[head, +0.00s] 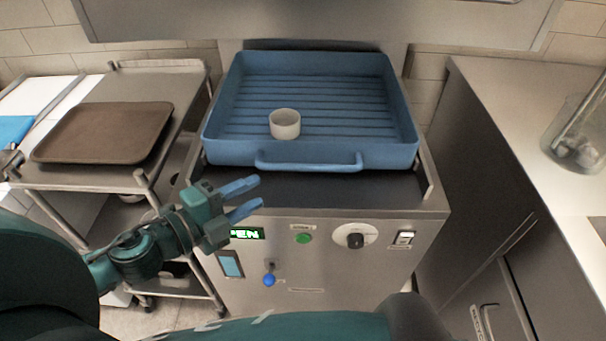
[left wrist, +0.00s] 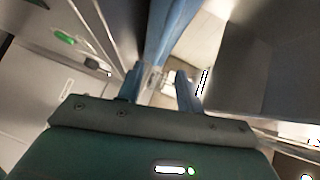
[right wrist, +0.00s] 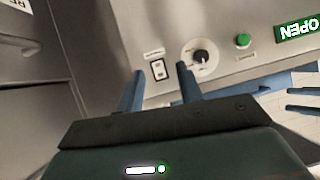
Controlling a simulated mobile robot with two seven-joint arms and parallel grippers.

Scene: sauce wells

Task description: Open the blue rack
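The blue rack (head: 310,158) is a wide ribbed tray with raised walls. It sits on top of the steel machine, with a bar handle (head: 308,166) along its front. A small whitish cup (head: 285,124) stands inside it. My left gripper (head: 254,194) is open and empty, in front of the machine, below and left of the handle. In the left wrist view a blue strip (left wrist: 170,30), probably the rack, lies beyond the open fingers. My right gripper (right wrist: 162,85) is open and empty, with the front panel beyond its fingers; its fingers do not show in the head view.
The machine's panel has a green display (head: 247,233), a green button (head: 303,238), a black knob (head: 355,241), a switch (head: 404,238) and a blue-tipped lever (head: 269,280). A cart with a brown tray (head: 105,132) stands left. A steel counter (head: 515,95) stands right.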

